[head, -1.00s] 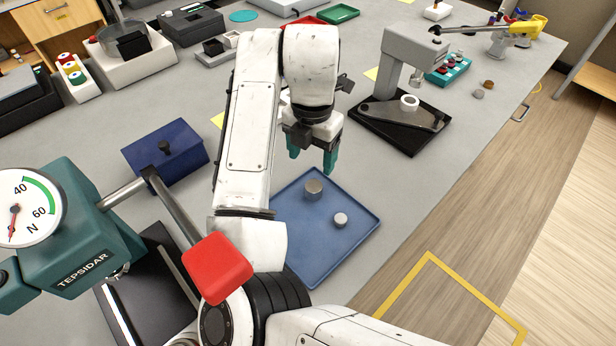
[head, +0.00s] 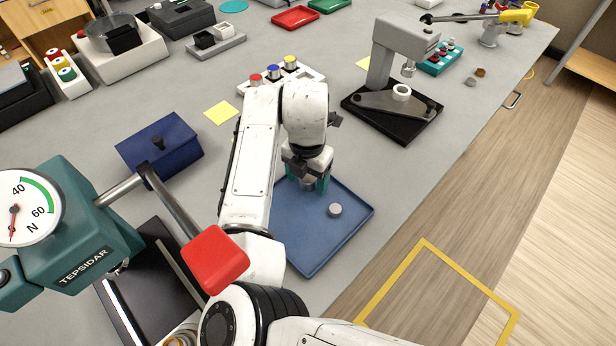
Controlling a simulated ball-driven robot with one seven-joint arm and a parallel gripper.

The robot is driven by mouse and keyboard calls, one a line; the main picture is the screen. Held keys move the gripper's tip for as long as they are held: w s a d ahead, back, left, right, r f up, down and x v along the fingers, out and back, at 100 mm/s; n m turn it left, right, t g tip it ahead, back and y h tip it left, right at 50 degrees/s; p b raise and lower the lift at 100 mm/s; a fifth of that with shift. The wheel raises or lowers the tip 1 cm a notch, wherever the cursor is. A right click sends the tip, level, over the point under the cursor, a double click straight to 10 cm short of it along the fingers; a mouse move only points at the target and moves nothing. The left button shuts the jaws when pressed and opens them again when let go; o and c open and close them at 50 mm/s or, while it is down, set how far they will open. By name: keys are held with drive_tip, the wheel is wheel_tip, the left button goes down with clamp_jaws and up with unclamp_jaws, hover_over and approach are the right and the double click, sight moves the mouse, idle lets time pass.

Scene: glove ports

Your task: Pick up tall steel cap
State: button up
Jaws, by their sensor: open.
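The tall steel cap (head: 307,184) stands on the blue tray (head: 310,255), toward its back. My gripper (head: 309,186) is over it with teal fingers pointing down, one finger on each side of the cap as seen from here. The fingers are open, and I cannot tell whether either touches the cap. The gripper hides the upper part of the cap. A shorter steel cap (head: 335,210) stands on the same tray, to the right and nearer, apart from the gripper.
A press with a grey arm (head: 391,65) stands on a black base behind right. A white block with coloured caps (head: 288,75) is behind my arm. A blue box (head: 160,150) and a teal force gauge (head: 75,225) with a red-ended lever (head: 215,262) are left.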

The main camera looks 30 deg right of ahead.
drive_tip(key=shift+c, duration=0.3)
drive_tip(key=c, duration=1.1)
drive_tip(key=shift+r, duration=0.2)
